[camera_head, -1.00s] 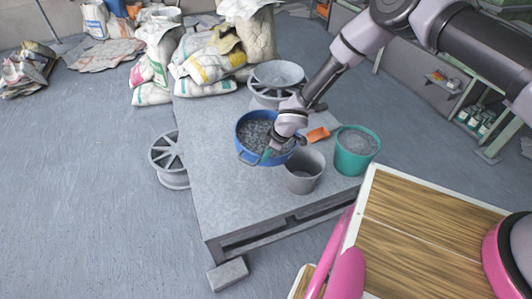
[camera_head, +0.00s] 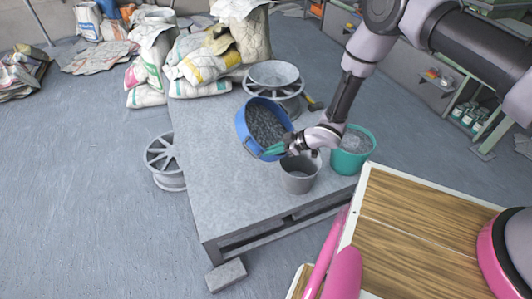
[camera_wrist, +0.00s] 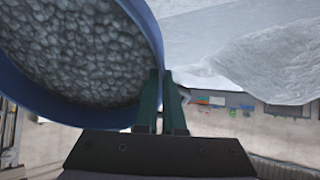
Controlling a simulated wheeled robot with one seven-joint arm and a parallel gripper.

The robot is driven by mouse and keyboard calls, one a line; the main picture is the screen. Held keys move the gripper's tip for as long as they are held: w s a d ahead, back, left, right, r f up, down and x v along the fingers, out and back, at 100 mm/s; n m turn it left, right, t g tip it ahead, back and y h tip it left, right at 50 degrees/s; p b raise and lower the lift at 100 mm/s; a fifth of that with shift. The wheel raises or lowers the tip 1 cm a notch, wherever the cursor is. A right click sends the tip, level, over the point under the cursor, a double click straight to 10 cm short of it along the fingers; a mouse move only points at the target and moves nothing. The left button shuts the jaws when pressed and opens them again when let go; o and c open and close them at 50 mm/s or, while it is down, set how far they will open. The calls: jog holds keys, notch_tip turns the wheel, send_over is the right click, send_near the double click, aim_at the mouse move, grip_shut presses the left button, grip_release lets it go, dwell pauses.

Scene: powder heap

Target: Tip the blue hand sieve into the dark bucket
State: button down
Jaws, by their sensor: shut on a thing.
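The blue hand sieve (camera_head: 243,129) is held tilted above the table, beside and up-left of the dark grey bucket (camera_head: 298,181). Grey lumps fill much of it and show close up in the wrist view, inside its blue wall (camera_wrist: 152,28). My gripper (camera_head: 274,150) is shut on the sieve's edge at its lower right. Its green fingers also show in the wrist view (camera_wrist: 161,103). The bucket stands upright on the table, its rim partly behind my wrist. Whether any lumps have fallen into it I cannot tell.
A teal bucket (camera_head: 351,160) with grey powder stands right of the dark bucket. A grey wheel-like stand with a bowl (camera_head: 274,76) is behind the sieve. Sacks (camera_head: 203,70) crowd the back of the table (camera_head: 218,185); its front left is clear.

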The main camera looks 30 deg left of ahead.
jog(key=w+d+f+g+y, duration=0.1)
jog(key=w+d+g+y, duration=0.1)
jog(key=d+y, duration=1)
jog(key=shift+w+d+f+g+y, duration=0.3)
jog(key=shift+w+f+g+y, duration=0.1)
jog(key=shift+w, duration=0.2)
dwell(0.4)
dwell(5.8)
